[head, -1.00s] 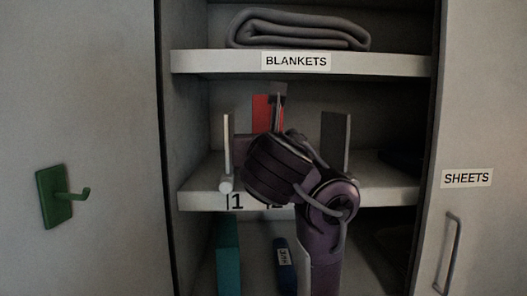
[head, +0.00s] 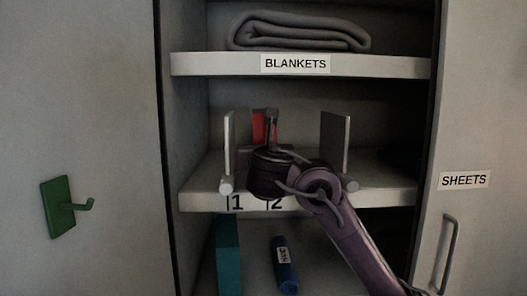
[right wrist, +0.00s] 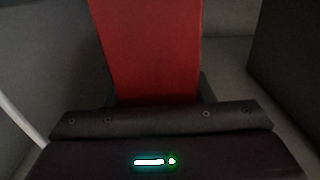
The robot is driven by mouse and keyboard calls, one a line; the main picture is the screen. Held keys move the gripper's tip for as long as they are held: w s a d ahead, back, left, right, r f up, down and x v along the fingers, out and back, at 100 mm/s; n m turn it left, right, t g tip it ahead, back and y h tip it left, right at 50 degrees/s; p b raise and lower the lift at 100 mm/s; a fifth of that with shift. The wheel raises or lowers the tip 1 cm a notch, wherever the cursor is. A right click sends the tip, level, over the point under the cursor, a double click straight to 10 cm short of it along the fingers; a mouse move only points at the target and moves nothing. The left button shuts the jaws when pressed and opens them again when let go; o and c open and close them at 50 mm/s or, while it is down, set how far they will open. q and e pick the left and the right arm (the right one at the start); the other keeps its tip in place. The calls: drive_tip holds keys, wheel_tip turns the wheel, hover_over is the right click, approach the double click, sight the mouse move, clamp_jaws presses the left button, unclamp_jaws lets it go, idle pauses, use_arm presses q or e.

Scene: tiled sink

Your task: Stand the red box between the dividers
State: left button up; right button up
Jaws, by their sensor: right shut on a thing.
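The red box (head: 259,127) is upright on the middle shelf level, between the left divider (head: 228,145) and the right divider (head: 335,142). It also fills the upper middle of the right wrist view (right wrist: 148,50). My right gripper (head: 271,125) is shut on the red box, reaching in from the front right. My arm hides the box's lower part, so I cannot tell if it touches the shelf. The right divider shows as a dark panel at the right of the wrist view (right wrist: 290,60). My left gripper is not in view.
The middle shelf edge (head: 195,198) carries the numbers 1 and 2. Above is the BLANKETS shelf (head: 200,63) with a folded grey blanket (head: 298,32). Below stand a teal box (head: 228,258) and a blue rolled item (head: 285,265). A green hook (head: 60,207) is on the left door.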

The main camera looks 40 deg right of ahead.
drive_tip(key=shift+s+d+f, duration=0.1)
drive_tip(key=shift+f, duration=0.05)
drive_tip(key=o, duration=0.8)
drive_tip(key=shift+f, duration=0.15)
drive_tip(key=shift+c, duration=0.2)
drive_tip(key=o, duration=0.5)
drive_tip(key=shift+c, duration=0.2)
drive_tip(key=b+v, duration=0.1)
drive_tip(key=v, duration=1.1)
